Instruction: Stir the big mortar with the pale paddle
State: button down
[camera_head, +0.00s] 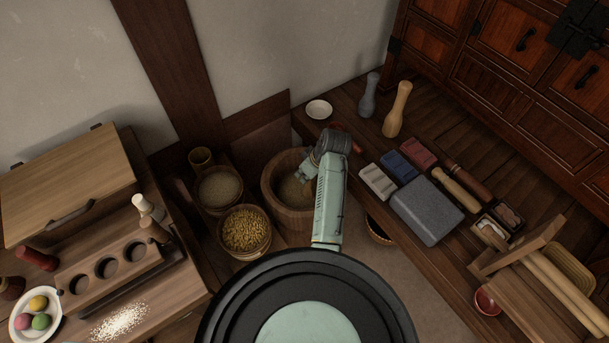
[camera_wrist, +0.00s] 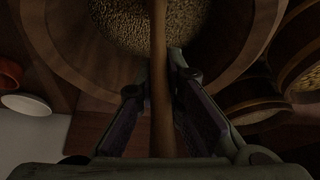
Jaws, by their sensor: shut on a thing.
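The big mortar (camera_head: 289,214) is a wide wooden bowl on the floor in the middle of the head view, with grain inside. My gripper (camera_head: 306,170) is over it, partly hidden by my arm. In the wrist view my gripper (camera_wrist: 160,95) is shut on a slim wooden shaft (camera_wrist: 160,60), seemingly the paddle, which looks brown in the dim light. The shaft crosses the mortar's opening (camera_wrist: 60,50) in front of the grain. Its far end is outside the wrist view, so I cannot tell whether it touches the grain.
Two grain tubs (camera_head: 219,190) (camera_head: 246,232) stand close left of the mortar. To the right, a low wooden bench carries a white dish (camera_head: 319,109), two upright pestles (camera_head: 369,95) (camera_head: 397,108), coloured blocks and a grey stone slab (camera_head: 427,210). A wooden worktop (camera_head: 190,280) is at left.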

notch_tip(320, 180, up, 16)
jog(key=shift+r, duration=0.25)
dwell(0.4)
dwell(0.4)
